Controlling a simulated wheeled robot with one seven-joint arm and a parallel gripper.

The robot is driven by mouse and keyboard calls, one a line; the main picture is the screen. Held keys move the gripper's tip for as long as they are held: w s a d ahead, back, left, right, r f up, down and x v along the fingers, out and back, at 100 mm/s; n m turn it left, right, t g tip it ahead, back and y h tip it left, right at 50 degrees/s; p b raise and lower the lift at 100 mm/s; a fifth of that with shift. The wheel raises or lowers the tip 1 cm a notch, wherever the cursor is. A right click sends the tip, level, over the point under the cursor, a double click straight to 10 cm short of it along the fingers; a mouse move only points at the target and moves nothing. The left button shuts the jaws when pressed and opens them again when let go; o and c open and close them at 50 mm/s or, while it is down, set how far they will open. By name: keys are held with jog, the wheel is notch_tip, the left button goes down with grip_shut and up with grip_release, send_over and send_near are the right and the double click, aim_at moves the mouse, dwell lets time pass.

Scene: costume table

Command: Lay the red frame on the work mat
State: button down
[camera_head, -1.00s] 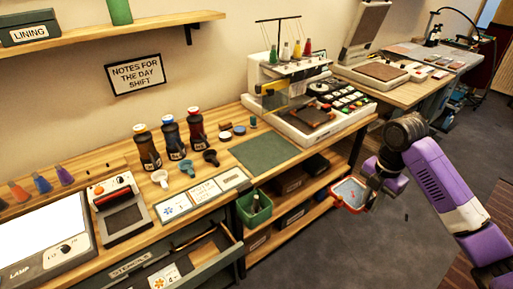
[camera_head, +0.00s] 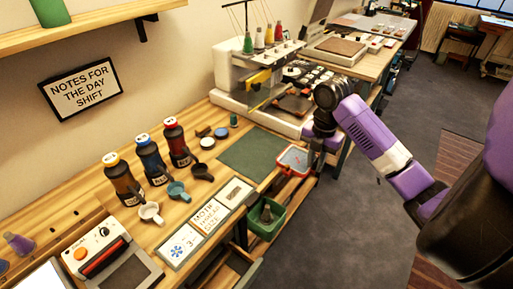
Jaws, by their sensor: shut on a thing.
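The red frame (camera_head: 282,163), a small rounded frame with a pale grey inside, is held out at the front right edge of the table. My gripper (camera_head: 308,152) is shut on its right side; the fingertips are small and partly hidden by my wrist. The work mat (camera_head: 247,153), a flat dark green rectangle, lies bare on the wooden table just left of the frame. In this view the frame overlaps the mat's right corner region; I cannot tell how high it is above the table.
A sewing machine (camera_head: 240,75) with thread cones stands behind the mat. Dark bottles with coloured caps (camera_head: 151,160) and small cups (camera_head: 178,191) stand to the left. Stencil cards (camera_head: 205,218) lie along the front edge. A green bin (camera_head: 266,220) sits below the edge.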

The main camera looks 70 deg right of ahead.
send_over(270, 156)
jog(key=shift+p, duration=0.4)
jog(key=shift+f, duration=1.75)
jog(key=shift+f, duration=0.1)
jog(key=c, duration=1.3)
grip_release()
notch_tip(270, 156, up, 12)
jog(key=shift+s, duration=0.15)
